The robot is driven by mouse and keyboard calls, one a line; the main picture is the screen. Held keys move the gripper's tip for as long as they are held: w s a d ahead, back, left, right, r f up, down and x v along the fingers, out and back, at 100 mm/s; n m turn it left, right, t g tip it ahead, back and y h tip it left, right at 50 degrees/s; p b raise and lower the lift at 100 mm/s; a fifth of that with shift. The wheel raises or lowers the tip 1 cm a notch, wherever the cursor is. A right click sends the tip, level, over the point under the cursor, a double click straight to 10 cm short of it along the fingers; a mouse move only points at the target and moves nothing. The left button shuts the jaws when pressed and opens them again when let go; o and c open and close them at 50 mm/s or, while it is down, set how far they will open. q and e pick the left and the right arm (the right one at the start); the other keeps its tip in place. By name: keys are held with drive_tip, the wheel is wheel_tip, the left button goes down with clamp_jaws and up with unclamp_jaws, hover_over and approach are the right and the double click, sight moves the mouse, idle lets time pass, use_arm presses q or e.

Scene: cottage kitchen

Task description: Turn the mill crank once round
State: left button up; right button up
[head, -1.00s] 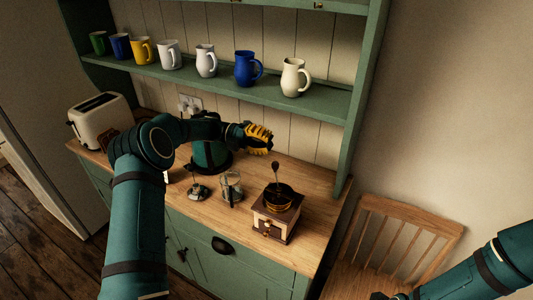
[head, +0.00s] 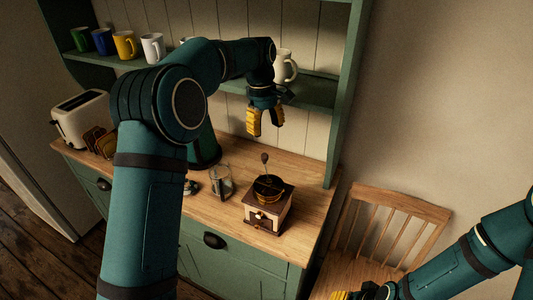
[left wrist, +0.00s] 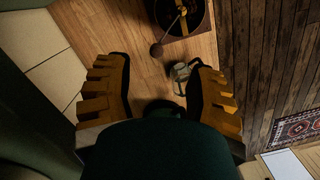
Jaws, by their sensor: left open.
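The coffee mill (head: 266,217) stands on the wooden worktop, a pale box with dark trim, a drawer knob in front and a dark round top. Its crank ends in a brown knob (head: 264,157) that stands up at the back of the top. In the left wrist view the crank knob (left wrist: 156,50) shows just beyond the fingertips, with the mill (left wrist: 205,25) at the top edge. My left gripper (head: 265,134) is open and empty, pointing down above the crank knob, apart from it. My right gripper (head: 350,295) is cut off by the bottom edge.
A glass jar (head: 221,182) stands left of the mill. A toaster (head: 80,118) is at the far left. Mugs and a jug (head: 283,66) line the green shelf (head: 312,92) behind my left gripper. A wooden chair (head: 395,225) stands to the right.

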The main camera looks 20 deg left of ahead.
sight(265, 154)
use_arm(q)
drive_tip(key=f, duration=0.4)
drive_tip(key=f+m+y, duration=0.1)
drive_tip(key=f, duration=0.2)
drive_tip(key=w+a+f+m+b, duration=0.1)
drive_tip(key=f, duration=0.3)
drive_tip(key=shift+f+t, duration=0.35)
drive_tip(key=shift+t, duration=0.05)
drive_tip(key=shift+o, duration=0.2)
drive_tip(key=shift+d, duration=0.1)
clamp_jaws()
